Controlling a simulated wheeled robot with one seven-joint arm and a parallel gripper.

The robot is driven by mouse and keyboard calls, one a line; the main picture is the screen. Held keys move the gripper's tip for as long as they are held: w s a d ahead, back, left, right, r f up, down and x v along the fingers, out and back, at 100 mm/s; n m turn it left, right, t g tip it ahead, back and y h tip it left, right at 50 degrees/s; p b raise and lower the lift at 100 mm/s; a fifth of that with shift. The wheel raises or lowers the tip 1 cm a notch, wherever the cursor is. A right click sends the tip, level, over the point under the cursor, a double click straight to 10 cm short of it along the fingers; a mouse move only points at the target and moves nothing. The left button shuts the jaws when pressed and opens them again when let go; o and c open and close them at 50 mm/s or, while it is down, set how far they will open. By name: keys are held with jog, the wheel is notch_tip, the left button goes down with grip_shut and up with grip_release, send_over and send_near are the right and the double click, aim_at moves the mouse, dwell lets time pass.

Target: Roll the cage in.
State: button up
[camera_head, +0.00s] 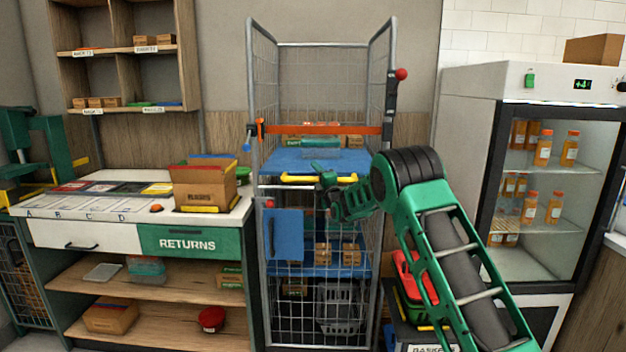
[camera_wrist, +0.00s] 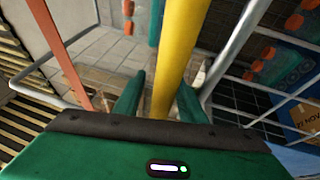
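The roll cage (camera_head: 322,44) stands upright in the middle of the head view, with grey wire sides, an orange strap (camera_head: 300,129) across it and blue shelves (camera_head: 285,160). A yellow bar (camera_head: 300,178) runs across its front at the upper shelf. My gripper (camera_head: 325,190) is at the cage's front, close to this bar. In the wrist view, the yellow bar (camera_wrist: 172,60) passes between my two green fingers (camera_wrist: 158,98), with a visible gap at the left finger. The fingers look open and hold nothing. The contact at the bar's lower end is hidden by the gripper body.
A counter with a RETURNS drawer (camera_head: 190,243) and a cardboard box (camera_head: 204,185) stands close on the cage's left. A glass-door fridge (camera_head: 548,190) with orange bottles stands at right. A red basket (camera_head: 412,275) sits low between cage and fridge, partly behind my arm.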

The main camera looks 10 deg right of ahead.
jog(key=shift+a+f, duration=0.15)
jog(key=shift+s, duration=0.15)
jog(key=shift+s+f, duration=0.1)
jog(key=shift+s, duration=0.2)
jog(key=v, duration=0.9)
jog(key=shift+s, duration=0.4)
